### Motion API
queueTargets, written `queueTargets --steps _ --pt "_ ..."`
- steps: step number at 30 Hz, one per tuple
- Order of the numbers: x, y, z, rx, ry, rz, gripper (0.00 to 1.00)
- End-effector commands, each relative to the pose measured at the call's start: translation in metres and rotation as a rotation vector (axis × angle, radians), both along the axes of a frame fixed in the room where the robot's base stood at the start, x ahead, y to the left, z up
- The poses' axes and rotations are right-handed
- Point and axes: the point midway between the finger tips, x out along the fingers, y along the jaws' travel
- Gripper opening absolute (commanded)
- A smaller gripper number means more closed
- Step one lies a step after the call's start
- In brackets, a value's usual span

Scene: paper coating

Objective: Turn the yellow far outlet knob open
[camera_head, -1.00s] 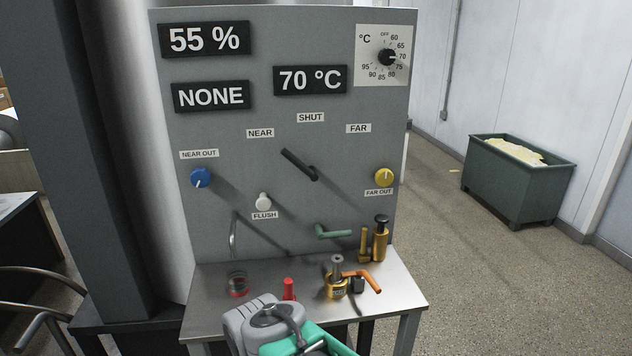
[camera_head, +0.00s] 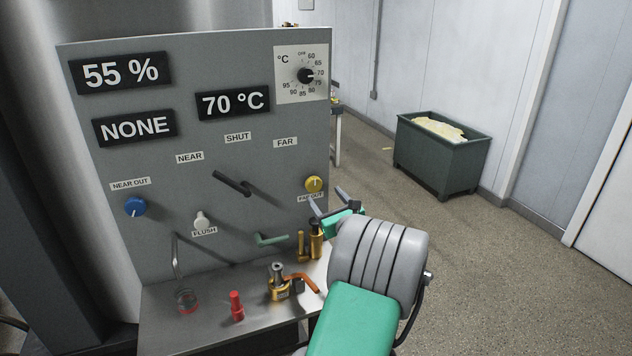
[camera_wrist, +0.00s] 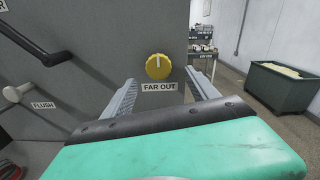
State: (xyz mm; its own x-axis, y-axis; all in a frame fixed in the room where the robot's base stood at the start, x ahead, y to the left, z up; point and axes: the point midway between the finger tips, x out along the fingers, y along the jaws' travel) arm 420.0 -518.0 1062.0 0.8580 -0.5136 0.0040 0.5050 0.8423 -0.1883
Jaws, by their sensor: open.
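The yellow far outlet knob (camera_head: 314,184) is on the right side of the grey panel, above its FAR OUT label. In the wrist view the knob (camera_wrist: 158,66) shows whole, with a pale pointer line standing nearly upright. My gripper (camera_head: 328,199) is open and empty, just below and in front of the knob in the head view. In the wrist view its two fingers (camera_wrist: 160,84) spread to either side of the FAR OUT label, with the knob beyond and a little above the tips. The fingers look apart from the knob.
A dark lever (camera_head: 232,183) and a white flush knob (camera_head: 202,219) stick out left of the yellow knob. A green handle (camera_head: 271,240) and brass fittings (camera_head: 316,243) stand below, over the steel shelf (camera_head: 165,325). A green bin (camera_head: 440,160) stands right on open floor.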

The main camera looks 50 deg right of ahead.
Motion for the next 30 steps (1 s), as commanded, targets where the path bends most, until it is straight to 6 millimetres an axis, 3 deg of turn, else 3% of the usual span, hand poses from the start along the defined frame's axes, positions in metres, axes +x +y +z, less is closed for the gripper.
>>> queueTargets --steps 7,12,21,30 --pt "0.041 -0.021 0.001 -0.002 0.004 0.007 0.68" --pt "0.06 -0.033 0.001 -0.003 0.004 0.005 0.68" --pt "0.063 -0.036 0.0 -0.004 0.005 0.003 0.67" --pt "0.064 -0.035 0.0 -0.005 0.006 0.004 0.43"
